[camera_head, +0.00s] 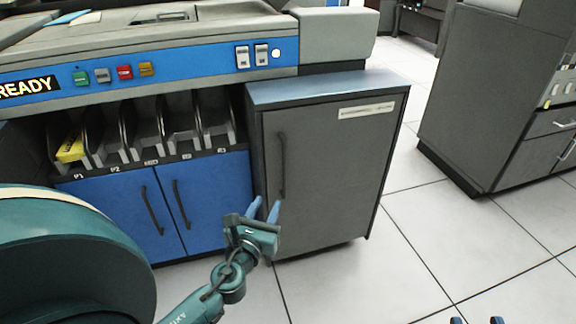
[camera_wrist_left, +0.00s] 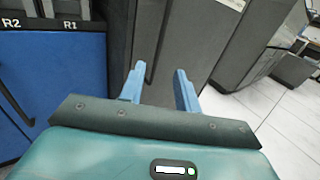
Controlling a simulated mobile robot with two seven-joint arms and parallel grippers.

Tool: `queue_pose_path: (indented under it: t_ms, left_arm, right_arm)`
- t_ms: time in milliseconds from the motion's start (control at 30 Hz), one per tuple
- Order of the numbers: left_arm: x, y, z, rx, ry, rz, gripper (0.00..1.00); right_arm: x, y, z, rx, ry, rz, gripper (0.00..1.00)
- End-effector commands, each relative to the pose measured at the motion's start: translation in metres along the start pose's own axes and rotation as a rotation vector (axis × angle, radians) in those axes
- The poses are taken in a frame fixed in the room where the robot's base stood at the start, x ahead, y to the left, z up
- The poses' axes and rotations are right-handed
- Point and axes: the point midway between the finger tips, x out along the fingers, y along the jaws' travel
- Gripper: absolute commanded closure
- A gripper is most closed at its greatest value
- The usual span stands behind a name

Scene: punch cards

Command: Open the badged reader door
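The badged reader door (camera_head: 330,165) is a grey cabinet door with a white label (camera_head: 366,110) near its top right corner. It looks shut. Its dark vertical handle (camera_head: 282,165) is on the left side; the handle also shows in the left wrist view (camera_wrist_left: 162,35). My left gripper (camera_head: 264,209) is open near the handle's lower end. In the left wrist view its blue fingers (camera_wrist_left: 157,80) are apart, with the handle appearing between them, closer to the left finger. I cannot tell whether they touch it. My right gripper (camera_head: 476,321) shows only two separated blue fingertips at the bottom edge.
Blue double doors (camera_head: 160,205) with dark handles adjoin on the left, below several grey card slots (camera_head: 160,125). A blue panel with buttons (camera_head: 150,72) runs above. Another grey cabinet (camera_head: 480,90) stands at right. The tiled floor (camera_head: 410,240) between is clear.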

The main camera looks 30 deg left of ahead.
Motion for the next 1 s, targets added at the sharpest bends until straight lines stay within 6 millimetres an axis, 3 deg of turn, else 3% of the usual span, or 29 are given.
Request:
queue_pose_path:
  t_ms: [167, 633, 800, 1000]
  left_arm:
    - [0.018, 0.0, 0.001, -0.001, -0.003, 0.0, 0.67]
    - [0.11, 0.0, 0.0, 0.0, -0.003, 0.0, 0.67]
    - [0.126, 0.0, 0.0, 0.001, -0.001, 0.0, 0.67]
    - [0.131, 0.0, 0.0, 0.0, 0.0, -0.001, 0.67]
  right_arm:
    - [0.0, 0.0, 0.0, 0.001, 0.0, 0.0, 0.64]
    - [0.001, -0.001, 0.002, 0.022, 0.012, -0.003, 0.64]
    - [0.001, -0.002, 0.001, 0.031, 0.019, -0.004, 0.64]
    - [0.002, -0.002, -0.001, 0.035, 0.022, -0.004, 0.64]
